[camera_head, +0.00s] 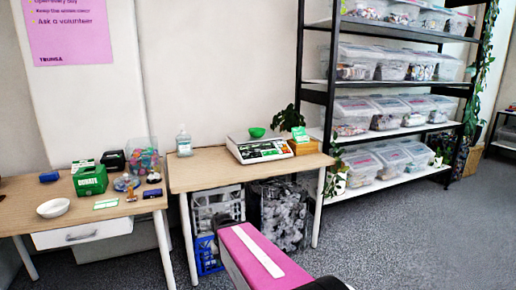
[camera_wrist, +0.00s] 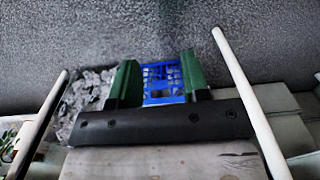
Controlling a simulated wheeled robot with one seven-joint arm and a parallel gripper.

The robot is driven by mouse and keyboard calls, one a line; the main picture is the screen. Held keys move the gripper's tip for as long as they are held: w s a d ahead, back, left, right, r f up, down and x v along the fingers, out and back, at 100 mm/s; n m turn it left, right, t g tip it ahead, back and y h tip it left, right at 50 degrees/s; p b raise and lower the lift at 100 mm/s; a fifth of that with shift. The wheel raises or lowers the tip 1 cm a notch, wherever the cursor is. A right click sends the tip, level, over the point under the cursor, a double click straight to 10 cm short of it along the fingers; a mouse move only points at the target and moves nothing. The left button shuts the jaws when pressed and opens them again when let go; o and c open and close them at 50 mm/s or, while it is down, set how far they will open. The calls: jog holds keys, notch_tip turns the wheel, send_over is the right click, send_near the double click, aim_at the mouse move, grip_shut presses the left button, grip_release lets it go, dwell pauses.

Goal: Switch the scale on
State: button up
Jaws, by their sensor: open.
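The scale (camera_head: 262,150) is a white-and-black box with a flat top and a keypad-like front. It stands on the right-hand wooden table in the head view, near the table's back edge. A small green bowl (camera_head: 257,132) sits on its top. Whether its display is lit is too small to tell. My gripper (camera_wrist: 157,72) shows in the wrist view with two green fingers apart and nothing between them. A blue crate shows beyond the gap. The scale is not recognisable in the wrist view, and my gripper's fingers are not visible in the head view.
The wooden table (camera_head: 205,174) also bears a clear pump bottle (camera_head: 183,140), a plant and a wooden box (camera_head: 306,146). Crates (camera_head: 218,212) stand underneath. The left table (camera_head: 30,195) holds a green donation box (camera_head: 90,178) and a white bowl (camera_head: 53,208). Shelving (camera_head: 328,75) stands at right.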

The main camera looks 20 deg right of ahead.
grip_shut()
dwell(1.8)
